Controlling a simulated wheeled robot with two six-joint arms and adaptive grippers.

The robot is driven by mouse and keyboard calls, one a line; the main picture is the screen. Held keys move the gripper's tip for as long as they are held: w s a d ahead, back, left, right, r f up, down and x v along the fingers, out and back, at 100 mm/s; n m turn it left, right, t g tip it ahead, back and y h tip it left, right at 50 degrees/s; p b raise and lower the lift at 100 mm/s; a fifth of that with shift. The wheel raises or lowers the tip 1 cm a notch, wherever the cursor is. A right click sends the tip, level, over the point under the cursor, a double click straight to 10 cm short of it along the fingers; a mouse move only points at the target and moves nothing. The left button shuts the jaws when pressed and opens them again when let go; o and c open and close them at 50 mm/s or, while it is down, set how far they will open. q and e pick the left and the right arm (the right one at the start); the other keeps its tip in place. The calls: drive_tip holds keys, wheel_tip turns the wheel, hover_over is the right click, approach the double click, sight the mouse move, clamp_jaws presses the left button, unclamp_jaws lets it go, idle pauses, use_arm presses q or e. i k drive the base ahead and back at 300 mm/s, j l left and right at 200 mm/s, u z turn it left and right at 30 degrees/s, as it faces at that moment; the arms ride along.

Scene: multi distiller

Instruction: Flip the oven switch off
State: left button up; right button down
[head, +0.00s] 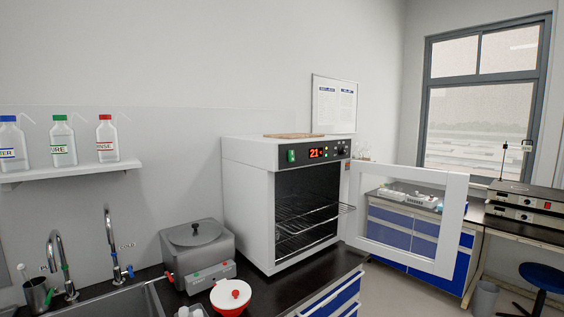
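The white oven (249,205) stands on the dark counter in the middle of the head view. Its framed glass door (455,222) is swung wide open to the right. The green oven switch (292,156) is at the left end of the black control panel, beside a display (316,153) lit with orange-red digits that look like 21. Which way the switch is tipped is too small to tell. Wire racks (305,222) show inside, one reaching out past the front opening. Neither of my grippers is in view.
A grey water bath (197,250) and a red-and-white lidded pot (231,296) stand left of the oven. A sink (110,301) with taps is at lower left. A shelf (70,172) holds three bottles. The open door blocks space right of the oven.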

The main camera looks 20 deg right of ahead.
sight(291, 153)
drive_tip(key=i+l+u, duration=0.15)
drive_tip(key=i+l, duration=0.55)
drive_tip(key=l, duration=0.1)
